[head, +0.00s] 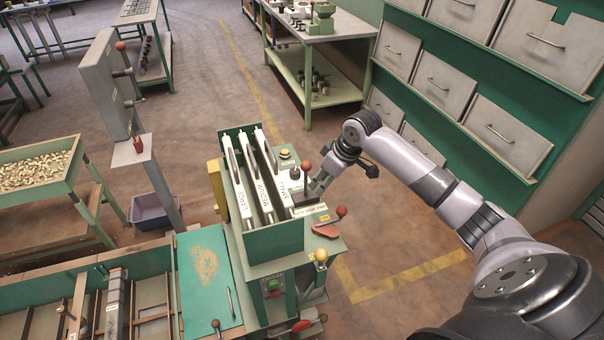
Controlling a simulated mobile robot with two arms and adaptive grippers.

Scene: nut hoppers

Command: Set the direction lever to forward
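A green machine (275,240) stands in the middle of the head view, with several ball-topped levers. One red-knobbed lever (308,165) stands upright on its top right side. Another red-knobbed lever (341,211) leans over a red plate at the front right corner. A yellow-knobbed lever (321,254) is lower on the front. I cannot read which one is the direction lever. My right gripper (318,187) is beside the upright red-knobbed lever, just right of it, pointing down and left. Its fingers are too small to tell open from shut. My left gripper is not in view.
A grey upright cabinet with red-knobbed levers (105,85) stands at left. A bin of nuts (35,170) and a purple crate (153,210) are near it. Grey drawers (505,130) line the right wall. A green bench (320,50) stands behind. Floor right of the machine is clear.

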